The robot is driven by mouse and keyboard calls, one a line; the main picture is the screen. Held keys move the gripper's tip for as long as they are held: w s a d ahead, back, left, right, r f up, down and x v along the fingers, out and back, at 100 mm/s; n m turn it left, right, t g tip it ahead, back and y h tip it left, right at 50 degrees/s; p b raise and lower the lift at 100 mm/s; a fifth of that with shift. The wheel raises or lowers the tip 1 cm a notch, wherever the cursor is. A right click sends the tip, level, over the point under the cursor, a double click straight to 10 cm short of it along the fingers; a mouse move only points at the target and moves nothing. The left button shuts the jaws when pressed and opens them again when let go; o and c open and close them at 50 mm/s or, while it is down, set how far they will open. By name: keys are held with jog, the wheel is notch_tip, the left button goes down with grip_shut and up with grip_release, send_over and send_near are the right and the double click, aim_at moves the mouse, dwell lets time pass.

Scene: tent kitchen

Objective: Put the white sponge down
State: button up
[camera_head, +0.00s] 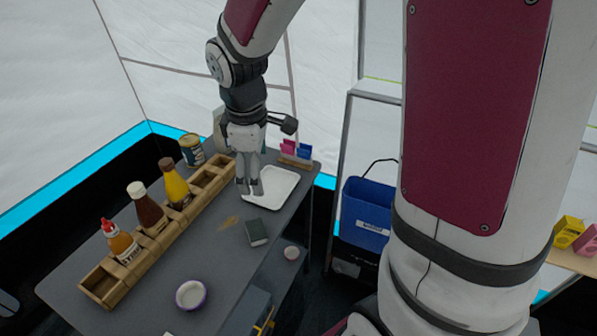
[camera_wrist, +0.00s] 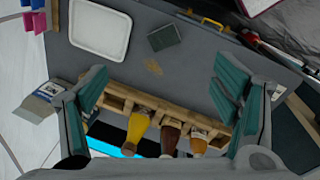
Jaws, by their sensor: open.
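My gripper (camera_head: 250,190) is open above the table, over the left edge of a white tray (camera_head: 283,190) in the head view. In the wrist view its two fingers (camera_wrist: 160,95) are spread wide, with nothing seen between them. No white sponge can be made out in either view. The tray also shows in the wrist view (camera_wrist: 100,28), and its visible surface looks bare. A dark green-grey block (camera_head: 257,233) lies on the table near the tray and shows in the wrist view too (camera_wrist: 165,37).
A wooden rack (camera_head: 128,268) with several sauce bottles runs along the table's left side. A jar (camera_head: 191,150) stands behind it. Pink and blue items (camera_head: 296,149) stand at the back. A blue bin (camera_head: 366,212) is to the right.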

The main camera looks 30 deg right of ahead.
jog(key=s+r+m+t, duration=0.1)
jog(key=s+r+m, duration=0.4)
jog(key=s, duration=0.4)
jog(key=s+a+r+m+t+y, duration=0.1)
jog(key=s+r+m+t, duration=0.1)
jog(key=s+r+m, duration=0.3)
jog(key=s+r, duration=0.3)
jog(key=s, duration=0.1)
jog(key=shift+s+a, duration=0.3)
jog(key=shift+s, duration=0.1)
jog(key=shift+o, duration=0.6)
jog(key=shift+w, duration=0.1)
